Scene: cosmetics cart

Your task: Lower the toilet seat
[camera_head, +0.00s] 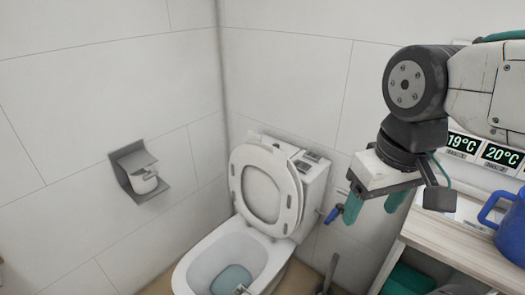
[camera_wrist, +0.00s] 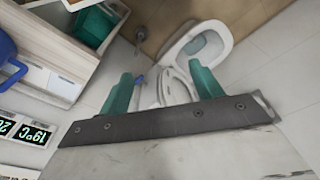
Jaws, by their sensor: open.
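The white toilet seat (camera_head: 266,187) stands raised, leaning back against the tank at the rear of the toilet. The open toilet bowl (camera_head: 232,260) with bluish water is below and in front of it. My gripper (camera_head: 372,207) has two teal fingers and hangs to the right of the raised seat, apart from it. In the wrist view my gripper (camera_wrist: 163,88) is open with nothing held between its fingers. That view shows the toilet bowl (camera_wrist: 198,45) beyond the fingers, and the seat (camera_wrist: 178,88) partly visible between them.
A shelf (camera_head: 470,245) with a blue mug (camera_head: 510,225) and temperature displays (camera_head: 482,150) stands at the right, close to my arm. A blue-handled valve (camera_head: 334,213) is on the wall beside the toilet. A paper holder (camera_head: 138,171) is on the left wall. The space left of the toilet looks clear.

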